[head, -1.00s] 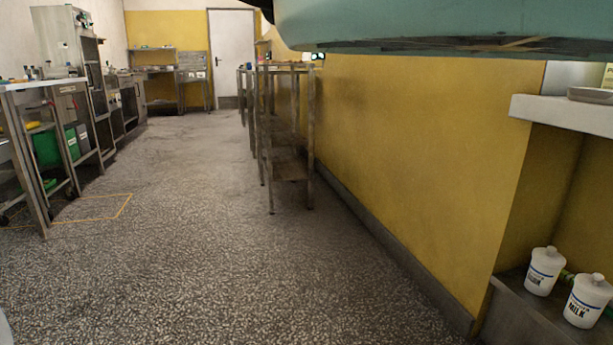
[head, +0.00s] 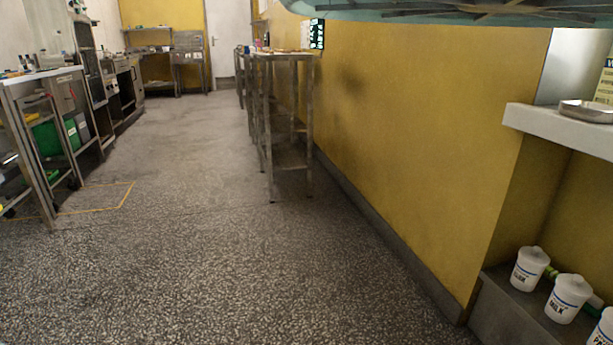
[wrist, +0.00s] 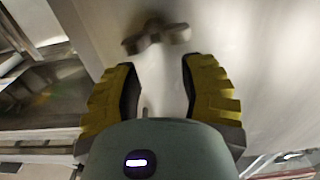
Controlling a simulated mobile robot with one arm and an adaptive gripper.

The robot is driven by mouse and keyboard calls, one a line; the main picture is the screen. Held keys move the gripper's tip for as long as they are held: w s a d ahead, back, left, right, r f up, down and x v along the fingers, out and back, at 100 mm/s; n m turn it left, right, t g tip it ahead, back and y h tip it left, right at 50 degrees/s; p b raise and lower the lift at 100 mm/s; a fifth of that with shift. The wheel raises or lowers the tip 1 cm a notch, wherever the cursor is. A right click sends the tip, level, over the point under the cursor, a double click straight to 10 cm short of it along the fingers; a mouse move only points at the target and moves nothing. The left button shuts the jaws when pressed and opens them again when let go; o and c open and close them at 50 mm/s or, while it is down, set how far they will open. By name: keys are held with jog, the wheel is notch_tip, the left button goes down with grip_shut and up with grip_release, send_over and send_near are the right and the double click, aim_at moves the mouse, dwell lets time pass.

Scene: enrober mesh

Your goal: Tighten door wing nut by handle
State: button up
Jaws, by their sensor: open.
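In the wrist view, a dark metal wing nut (wrist: 155,38) with two lobes stands out from a pale, smooth metal panel (wrist: 240,50), which may be the door. My gripper (wrist: 157,68) has two ribbed yellow fingers spread apart with nothing between them. The wing nut lies just beyond the fingertips, roughly centred across the gap. I cannot tell how far off it is in depth, but no contact shows. A thin pin-like shape shows low between the fingers. The head view shows neither the wing nut nor my fingers.
In the head view, a metal table (head: 283,58) stands along the yellow wall (head: 420,130). White jars (head: 568,297) sit on a low ledge at right, below a white shelf (head: 560,128) with a metal tray (head: 588,111). The speckled floor (head: 230,260) is open at the centre.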

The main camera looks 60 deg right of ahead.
jog(key=p+v, duration=0.1)
jog(key=v, duration=1.3)
jog(key=w+d+r+m+t+h+p, duration=0.1)
jog(key=w+r+m+t+p, duration=0.1)
jog(key=r+p, duration=0.7)
jog(key=w+d+r+m+t+h+p, duration=0.1)
jog(key=w+r+m+t+p, duration=0.1)
jog(key=r+p, duration=0.7)
notch_tip(320, 180, up, 5)
jog(key=shift+w+d+r+m+t+h, duration=0.1)
jog(key=shift+w+d+m+t+h, duration=0.4)
jog(key=shift+t, duration=0.6)
jog(key=shift+w+a, duration=0.1)
